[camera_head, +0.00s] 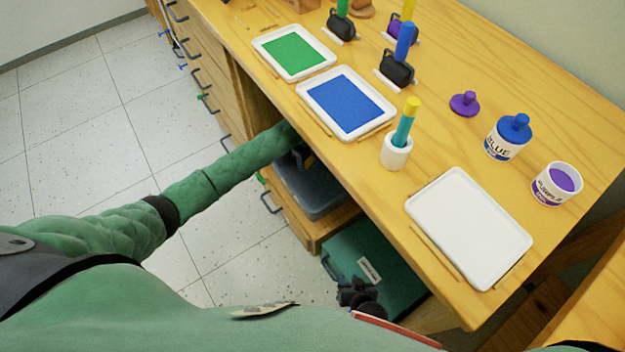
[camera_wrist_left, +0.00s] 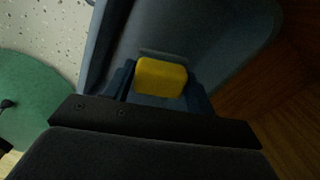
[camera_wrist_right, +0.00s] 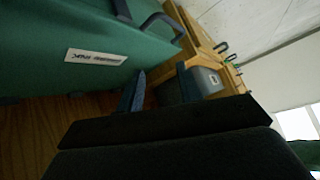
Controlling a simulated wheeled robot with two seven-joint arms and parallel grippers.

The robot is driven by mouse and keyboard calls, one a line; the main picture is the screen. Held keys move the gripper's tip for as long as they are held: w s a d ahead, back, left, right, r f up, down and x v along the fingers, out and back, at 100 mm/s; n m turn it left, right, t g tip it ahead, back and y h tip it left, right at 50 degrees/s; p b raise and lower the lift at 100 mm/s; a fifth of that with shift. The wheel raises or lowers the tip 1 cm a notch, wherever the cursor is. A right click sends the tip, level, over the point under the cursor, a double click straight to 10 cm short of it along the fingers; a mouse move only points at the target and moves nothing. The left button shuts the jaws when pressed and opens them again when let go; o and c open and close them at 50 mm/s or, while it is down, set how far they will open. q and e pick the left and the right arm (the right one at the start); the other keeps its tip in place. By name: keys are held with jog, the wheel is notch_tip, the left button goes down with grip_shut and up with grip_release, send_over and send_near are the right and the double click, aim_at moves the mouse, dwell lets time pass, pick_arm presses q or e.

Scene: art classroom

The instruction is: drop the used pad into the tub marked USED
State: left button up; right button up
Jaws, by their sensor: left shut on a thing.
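The yellow pad (camera_wrist_left: 160,77) is held between the fingers of my left gripper (camera_wrist_left: 160,84) in the left wrist view. Behind it is the inside of a grey-blue tub (camera_wrist_left: 225,45); I cannot tell how deep the pad is in it. In the head view this tub (camera_head: 318,196) sits in the desk's open bay, with my left arm reaching over it and the gripper mostly hidden by the desktop. My right gripper (camera_wrist_right: 160,90) is open and empty, low by the desk front.
A green box (camera_head: 385,262) with a white label stands right of the tub, close to my right gripper. The desktop (camera_head: 440,135) above holds paint trays, a blue tray (camera_head: 346,103), jars and handled tools. Its front edge overhangs the bay. Floor to the left is clear.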

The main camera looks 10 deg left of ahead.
pick_arm(q)
jog(key=shift+s+f+b, duration=0.1)
jog(key=shift+f+b, duration=0.5)
jog(key=shift+f, duration=0.05)
jog(key=shift+f+b, duration=0.6)
jog(key=shift+f, duration=0.1)
pick_arm(e)
jog(key=w+r+t, duration=0.3)
jog(key=w+r, duration=0.3)
jog(key=r, duration=0.3)
jog(key=w+a+r+t+y, duration=0.1)
jog(key=w+r+t, duration=0.3)
jog(key=r, duration=0.5)
jog(key=shift+w+a+t, duration=0.15)
jog(key=shift+w+t, duration=0.15)
jog(key=shift+w, duration=0.55)
jog(key=shift+r, duration=0.1)
pick_arm(q)
jog(key=o, duration=1.3)
